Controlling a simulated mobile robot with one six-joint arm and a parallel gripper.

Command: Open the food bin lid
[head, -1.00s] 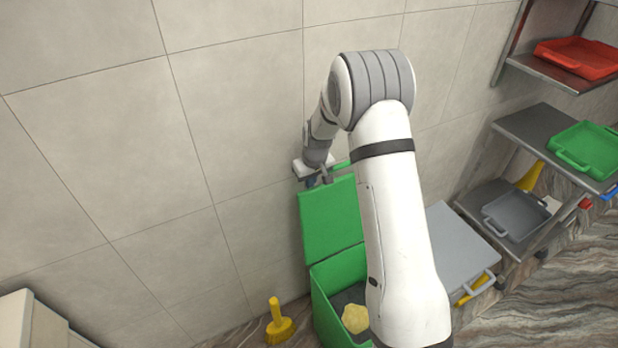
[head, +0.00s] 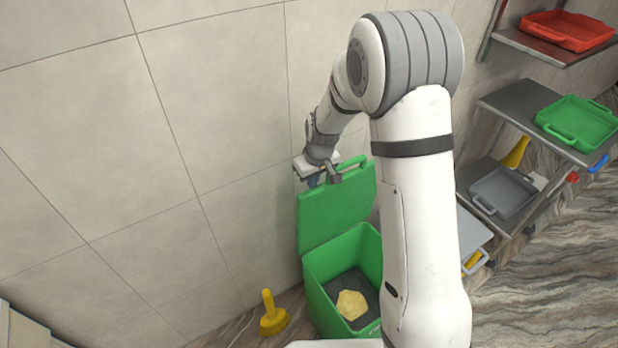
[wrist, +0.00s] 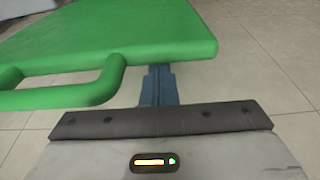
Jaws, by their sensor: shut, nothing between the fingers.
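The green food bin (head: 318,290) stands on the floor by the tiled wall, with a yellow item (head: 352,304) on its dark inside bottom. Its green lid (head: 335,213) is raised, standing up along the back of the bin near the wall. My gripper (head: 318,181) is at the lid's upper edge, by the lid handle (head: 355,163). In the wrist view the blue fingers (wrist: 158,86) are together and empty, just beside the handle (wrist: 75,95) and close to the lid edge (wrist: 120,35). I cannot tell whether they touch the lid.
A yellow brush (head: 272,318) stands on the floor left of the bin. A metal shelf rack (head: 530,112) with red, green and grey trays is at right. My arm hides the bin's right side. A grey-lidded container (head: 475,232) is partly hidden behind it.

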